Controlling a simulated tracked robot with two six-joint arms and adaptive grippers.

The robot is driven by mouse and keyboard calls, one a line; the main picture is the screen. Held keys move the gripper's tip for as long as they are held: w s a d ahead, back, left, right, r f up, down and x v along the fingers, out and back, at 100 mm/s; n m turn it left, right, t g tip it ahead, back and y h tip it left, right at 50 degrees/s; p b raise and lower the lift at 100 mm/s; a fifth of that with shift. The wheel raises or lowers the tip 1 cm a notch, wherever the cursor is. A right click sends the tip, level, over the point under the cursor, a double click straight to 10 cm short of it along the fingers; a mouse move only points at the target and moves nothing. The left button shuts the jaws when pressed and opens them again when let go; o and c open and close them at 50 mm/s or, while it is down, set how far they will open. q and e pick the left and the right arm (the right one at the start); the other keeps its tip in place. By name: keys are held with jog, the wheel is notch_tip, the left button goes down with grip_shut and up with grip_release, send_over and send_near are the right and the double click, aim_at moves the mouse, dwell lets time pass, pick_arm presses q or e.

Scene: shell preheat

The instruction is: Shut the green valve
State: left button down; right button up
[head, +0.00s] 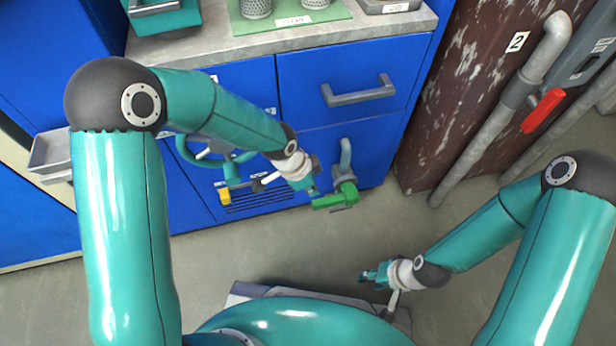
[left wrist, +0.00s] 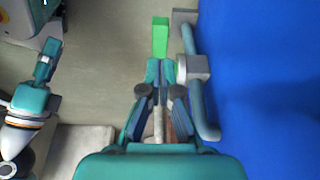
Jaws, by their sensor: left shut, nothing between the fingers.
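The green valve handle (head: 335,201) sits on a grey valve body on a bent grey-blue pipe (head: 346,155) at the front of the blue cabinet. In the left wrist view the handle (left wrist: 160,37) shows straight beyond the fingertips. My left gripper (head: 312,190) is shut and empty at the left end of the handle. In the left wrist view its fingertips (left wrist: 160,68) lie close to the handle's near end; I cannot tell whether they touch. My right gripper (head: 370,275) is low, apart from the valve, and whether it is open or shut is unclear.
The blue cabinet's drawer handle (head: 358,90) sticks out above the valve. A red lever (head: 542,110) is on pipes at the right, by a rusty panel (head: 465,90). A yellow piece (head: 225,196) is left of my left gripper. The floor before the cabinet is clear.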

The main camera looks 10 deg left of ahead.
pick_arm(q)
jog(key=v, duration=0.4)
jog(key=shift+w+r, duration=0.15)
jog(key=shift+r, duration=0.3)
jog(key=s+a+f+n+g+h+p, duration=0.1)
jog(key=s+a+f+n, duration=0.2)
jog(key=s+f+n, duration=0.55)
jog(key=s+a+f+n+p, duration=0.1)
jog(key=s+a+f+n, duration=0.1)
jog(key=s+f+n, duration=0.6)
notch_tip(320, 180, up, 38)
jog(key=m+p, duration=0.1)
jog(key=p, duration=3.7)
jog(key=shift+w+r, duration=0.2)
jog(key=shift+r, duration=0.05)
